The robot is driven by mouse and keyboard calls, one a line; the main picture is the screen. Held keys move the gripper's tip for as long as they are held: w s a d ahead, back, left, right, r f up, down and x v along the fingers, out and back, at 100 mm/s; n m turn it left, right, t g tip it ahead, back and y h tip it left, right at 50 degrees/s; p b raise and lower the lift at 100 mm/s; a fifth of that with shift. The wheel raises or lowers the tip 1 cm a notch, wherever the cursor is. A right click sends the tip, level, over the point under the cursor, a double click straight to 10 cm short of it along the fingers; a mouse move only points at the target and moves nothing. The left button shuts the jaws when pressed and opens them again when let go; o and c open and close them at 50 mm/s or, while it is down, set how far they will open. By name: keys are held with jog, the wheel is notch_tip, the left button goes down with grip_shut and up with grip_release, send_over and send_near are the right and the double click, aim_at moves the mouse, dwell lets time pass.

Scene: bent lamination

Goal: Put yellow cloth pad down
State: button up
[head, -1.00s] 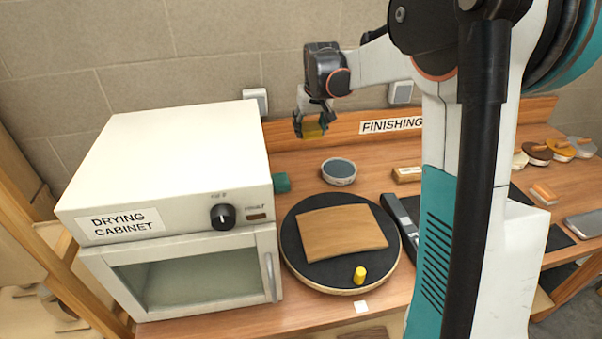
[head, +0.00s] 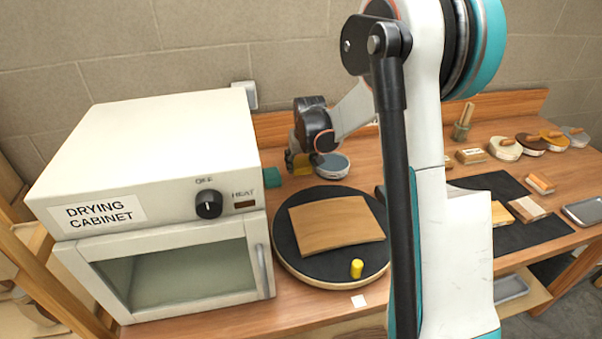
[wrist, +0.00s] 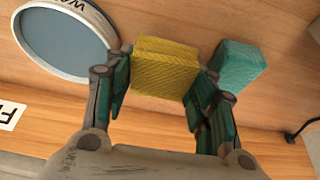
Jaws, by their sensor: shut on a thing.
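My gripper (wrist: 164,88) is shut on the yellow cloth pad (wrist: 166,66), with one finger on each side of it. In the head view my gripper (head: 298,166) is low at the back of the bench, between the cabinet and the round tin, and the pad is mostly hidden. I cannot tell whether the pad touches the bench. A teal pad (wrist: 240,60) lies just beyond the right finger in the wrist view. It also shows in the head view (head: 272,178) beside the cabinet.
A round tin (wrist: 62,42) with a grey-blue top stands close to the left finger. The drying cabinet (head: 140,150) is on the left. Several brushes and pads line the right side.

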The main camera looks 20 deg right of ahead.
aim_at(301, 179)
notch_tip(301, 179, down, 4)
jog(key=shift+r+b, duration=0.15)
jog(key=shift+b, duration=0.4)
jog(key=shift+s+f, duration=0.1)
jog(key=shift+f, duration=0.15)
jog(key=shift+f+b, duration=0.1)
jog(key=shift+b, duration=0.25)
jog(key=shift+s+f, duration=0.1)
jog(key=o, duration=0.7)
jog(key=shift+f, duration=0.2)
jog(key=shift+r, duration=0.1)
